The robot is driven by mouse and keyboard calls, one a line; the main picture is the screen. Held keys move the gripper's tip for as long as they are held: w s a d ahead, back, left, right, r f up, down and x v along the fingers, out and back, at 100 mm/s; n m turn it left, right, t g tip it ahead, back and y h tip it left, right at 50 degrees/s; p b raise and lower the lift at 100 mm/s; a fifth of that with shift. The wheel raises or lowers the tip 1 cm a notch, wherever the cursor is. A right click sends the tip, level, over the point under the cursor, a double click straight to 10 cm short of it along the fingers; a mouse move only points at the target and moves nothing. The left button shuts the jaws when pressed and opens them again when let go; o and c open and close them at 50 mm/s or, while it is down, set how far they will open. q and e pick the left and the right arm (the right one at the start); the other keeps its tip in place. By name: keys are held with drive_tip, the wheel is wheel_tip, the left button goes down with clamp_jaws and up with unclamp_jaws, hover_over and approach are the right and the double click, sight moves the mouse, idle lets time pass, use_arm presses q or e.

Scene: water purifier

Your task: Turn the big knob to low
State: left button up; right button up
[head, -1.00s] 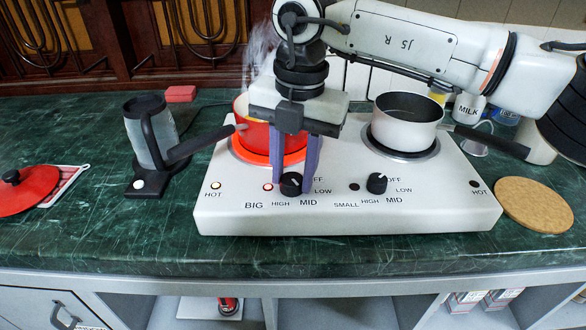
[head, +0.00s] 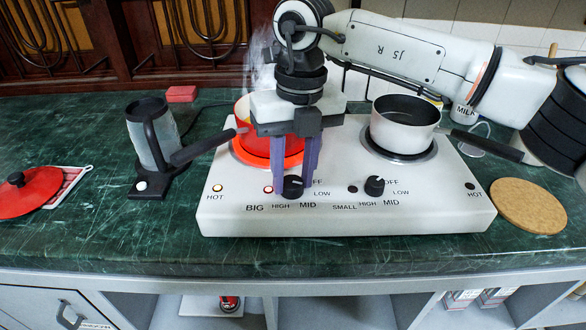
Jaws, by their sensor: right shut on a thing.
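The big knob (head: 292,189) is a black dial on the front left of the white two-burner stove (head: 350,215), beside the printed words BIG, HIGH, MID and LOW. My right gripper (head: 293,182) comes down from above, its two purple fingers on either side of the knob, shut on it. The fingers and the knob's own shadowed face make its pointer hard to read. The LOW label shows just right of the fingers. A red pot (head: 243,142) sits on the glowing left burner, partly hidden behind my gripper. My left gripper is not in view.
The small knob (head: 374,186) is to the right, below a white pot (head: 403,124) on the right burner. The red pot's handle (head: 205,148) sticks out left near a kettle (head: 152,140). A cork mat (head: 530,205) lies right and a red lid (head: 28,190) left.

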drive_tip(key=shift+r+n, duration=0.1)
drive_tip(key=shift+n, duration=0.8)
drive_tip(key=o, duration=1)
drive_tip(key=shift+o, duration=0.2)
